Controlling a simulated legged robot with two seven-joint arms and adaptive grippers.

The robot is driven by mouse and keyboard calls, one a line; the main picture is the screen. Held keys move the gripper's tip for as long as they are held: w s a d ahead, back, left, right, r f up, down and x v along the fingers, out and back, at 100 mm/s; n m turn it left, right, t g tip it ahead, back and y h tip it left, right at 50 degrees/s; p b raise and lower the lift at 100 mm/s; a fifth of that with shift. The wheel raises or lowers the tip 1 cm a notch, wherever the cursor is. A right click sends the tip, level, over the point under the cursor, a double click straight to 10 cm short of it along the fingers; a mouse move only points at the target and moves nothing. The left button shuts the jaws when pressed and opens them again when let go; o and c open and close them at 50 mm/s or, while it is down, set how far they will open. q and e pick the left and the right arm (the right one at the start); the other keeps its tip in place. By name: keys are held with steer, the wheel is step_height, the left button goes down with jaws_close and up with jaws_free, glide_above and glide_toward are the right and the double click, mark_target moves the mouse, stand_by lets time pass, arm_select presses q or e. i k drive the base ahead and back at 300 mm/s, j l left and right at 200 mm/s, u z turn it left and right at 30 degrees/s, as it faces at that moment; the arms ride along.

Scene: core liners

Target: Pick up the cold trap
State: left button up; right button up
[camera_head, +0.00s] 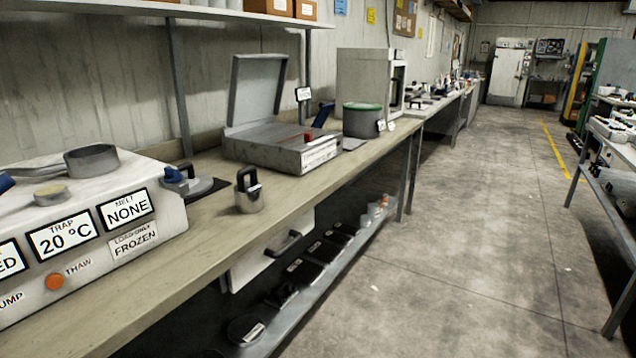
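A small grey metal cylinder with a black loop handle (249,192) stands upright on the bench, right of the large white machine. It looks most like the cold trap, though its small tag cannot be read. The white machine (150,215) at the left has panels reading "TRAP 20 °C", "MELT NONE" and "LOAD ONLY FROZEN", with an orange THAW button (54,282). A grey open ring (91,160) sits on its top. A round lid with a dark handle (188,182) lies beside the machine, on the bench side. Neither of my grippers is in view.
The long bench (225,245) runs away from me. An open flat grey case (283,145), a green-lidded pot (362,120) and a boxy unit (370,80) stand farther along. A lower shelf (325,280) holds dark items. The concrete aisle (470,230) at right is clear.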

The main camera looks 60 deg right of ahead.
mark_target(248, 196)
steer(key=z, duration=1.1)
